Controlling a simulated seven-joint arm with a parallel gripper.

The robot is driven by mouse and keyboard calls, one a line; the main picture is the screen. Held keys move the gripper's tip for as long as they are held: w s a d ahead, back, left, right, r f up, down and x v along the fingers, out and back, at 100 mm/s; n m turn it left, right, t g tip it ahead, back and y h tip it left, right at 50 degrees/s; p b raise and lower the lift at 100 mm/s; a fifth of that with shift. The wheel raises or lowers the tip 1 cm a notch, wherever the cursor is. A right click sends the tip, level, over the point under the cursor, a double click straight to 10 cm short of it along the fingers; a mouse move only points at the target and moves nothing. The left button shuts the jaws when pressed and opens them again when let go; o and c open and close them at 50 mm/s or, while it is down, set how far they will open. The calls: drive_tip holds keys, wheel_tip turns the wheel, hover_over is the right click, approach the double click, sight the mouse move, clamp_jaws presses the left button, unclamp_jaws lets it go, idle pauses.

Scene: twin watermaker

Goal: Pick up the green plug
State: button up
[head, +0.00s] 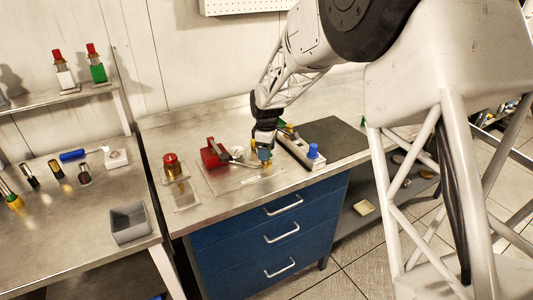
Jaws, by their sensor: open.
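My gripper (264,149) points down over the clear plate at the middle of the steel bench, and it is open. A small blue piece (264,156) and a brass fitting (254,146) show right at its fingertips; I cannot tell whether the fingers touch them. A small green piece (289,127), which may be the green plug, shows just right of my gripper at the far end of a narrow block (298,142). It is partly hidden and too small to make out clearly.
A blue knob (313,150) stands on the block's near end. A red valve body (213,152) and a red-capped brass fitting (172,166) stand left of my gripper. A dark mat (335,138) lies right. A grey bin (130,222) is on the left bench. A green-bodied bottle (97,70) is on the shelf.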

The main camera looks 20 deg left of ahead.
clamp_jaws()
drive_tip(key=shift+r, duration=0.1)
drive_tip(key=shift+r, duration=0.7)
wheel_tip(320, 180, up, 2)
drive_tip(key=shift+r, duration=0.1)
drive_tip(key=s+d, duration=0.4)
drive_tip(key=s, duration=0.3)
drive_tip(key=s+d+r, duration=0.1)
drive_tip(key=s+d, duration=0.2)
drive_tip(key=s, duration=0.4)
drive_tip(key=shift+d+r, duration=0.15)
drive_tip(key=shift+d, duration=0.25)
drive_tip(key=c, duration=0.6)
unclamp_jaws()
drive_tip(key=shift+c, duration=0.2)
clamp_jaws()
